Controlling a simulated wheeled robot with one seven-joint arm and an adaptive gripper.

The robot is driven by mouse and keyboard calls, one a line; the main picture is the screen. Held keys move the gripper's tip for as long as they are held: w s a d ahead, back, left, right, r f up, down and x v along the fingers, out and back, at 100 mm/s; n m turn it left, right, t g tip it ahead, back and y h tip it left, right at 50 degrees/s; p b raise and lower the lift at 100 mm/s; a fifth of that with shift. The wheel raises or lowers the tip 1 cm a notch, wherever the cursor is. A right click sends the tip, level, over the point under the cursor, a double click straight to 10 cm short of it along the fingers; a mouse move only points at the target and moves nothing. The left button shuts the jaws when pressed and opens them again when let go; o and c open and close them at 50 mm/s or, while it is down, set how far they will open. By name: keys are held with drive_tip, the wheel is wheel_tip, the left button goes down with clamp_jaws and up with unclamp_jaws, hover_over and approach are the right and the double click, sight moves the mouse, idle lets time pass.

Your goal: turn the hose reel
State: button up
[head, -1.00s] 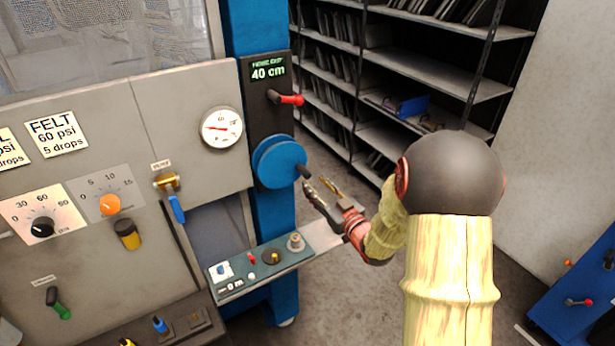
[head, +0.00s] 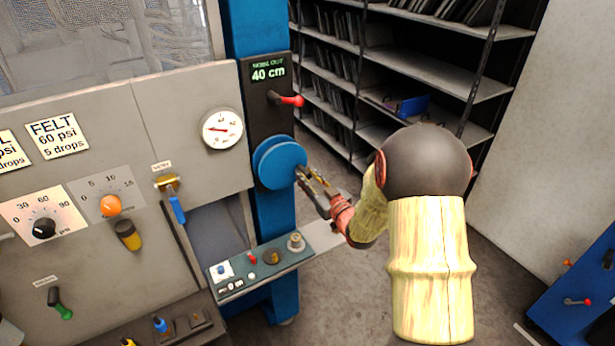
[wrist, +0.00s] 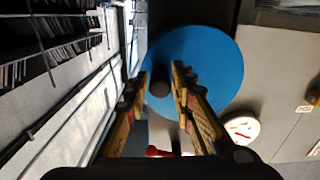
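The hose reel is a blue disc (head: 279,163) on the blue post, below a display reading 40 cm (head: 268,72). It also shows in the wrist view (wrist: 205,60), with its dark crank knob (wrist: 160,84) sticking out toward me. My gripper (head: 302,172) is at the reel's right side, by the knob. In the wrist view my gripper (wrist: 160,82) has its two fingers apart, one on each side of the knob. A gap shows on the left; I cannot tell whether the right finger touches it.
A red-handled lever (head: 290,99) sits just above the reel. A pressure gauge (head: 222,128) is to its left. A small control panel (head: 260,268) juts out below. Dark shelving (head: 435,70) stands behind, and a blue cabinet (head: 575,300) is at lower right.

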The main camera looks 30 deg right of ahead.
sight(283, 154)
clamp_jaws()
idle(0.4)
drive_tip(key=shift+n+b, duration=0.3)
drive_tip(key=shift+b, duration=0.15)
